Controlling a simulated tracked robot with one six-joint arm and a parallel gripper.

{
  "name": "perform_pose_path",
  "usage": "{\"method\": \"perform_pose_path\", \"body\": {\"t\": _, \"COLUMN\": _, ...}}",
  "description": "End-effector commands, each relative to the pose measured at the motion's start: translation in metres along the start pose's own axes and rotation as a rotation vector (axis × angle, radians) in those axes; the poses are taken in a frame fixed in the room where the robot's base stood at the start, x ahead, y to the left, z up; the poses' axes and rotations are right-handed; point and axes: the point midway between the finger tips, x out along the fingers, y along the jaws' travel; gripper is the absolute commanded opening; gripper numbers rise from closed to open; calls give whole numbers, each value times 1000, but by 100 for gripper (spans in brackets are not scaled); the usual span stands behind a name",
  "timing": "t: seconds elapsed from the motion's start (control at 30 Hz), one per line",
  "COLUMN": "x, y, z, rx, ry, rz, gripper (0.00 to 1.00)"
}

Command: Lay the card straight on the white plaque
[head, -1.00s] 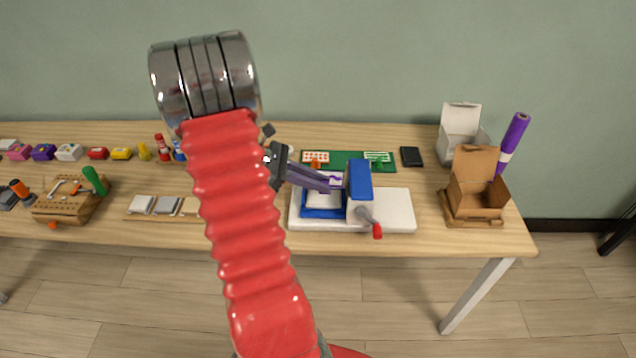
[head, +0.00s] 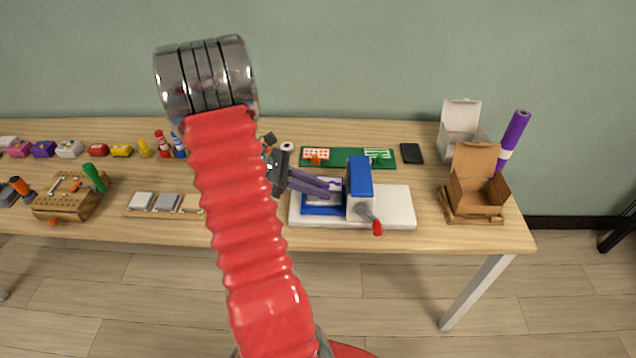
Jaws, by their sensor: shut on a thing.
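My gripper (head: 331,188) reaches in from the left with its purple fingers shut on the card. The card (head: 337,184) is small and pale with a purple squiggle, and the fingers hide part of it. It is at the back of the white plaque (head: 322,203), which lies in a blue frame (head: 323,211) on a white base (head: 395,207). I cannot tell whether the card touches the plaque or is just above it, nor how straight it is.
A green board (head: 346,158) and a black slab (head: 411,153) lie behind. An open cardboard box (head: 478,190) and a purple roll (head: 514,137) stand at right.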

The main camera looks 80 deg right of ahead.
Motion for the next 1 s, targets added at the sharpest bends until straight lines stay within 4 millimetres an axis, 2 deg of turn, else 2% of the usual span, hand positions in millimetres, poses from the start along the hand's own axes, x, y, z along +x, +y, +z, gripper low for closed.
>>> {"method": "perform_pose_path", "body": {"t": 0.43, "x": 13, "y": 0, "z": -24, "rx": -1, "ry": 0, "rz": 0, "gripper": 0}}
{"method": "perform_pose_path", "body": {"t": 1.0, "x": 14, "y": 0, "z": -27, "rx": 0, "ry": 0, "rz": 0, "gripper": 0}}
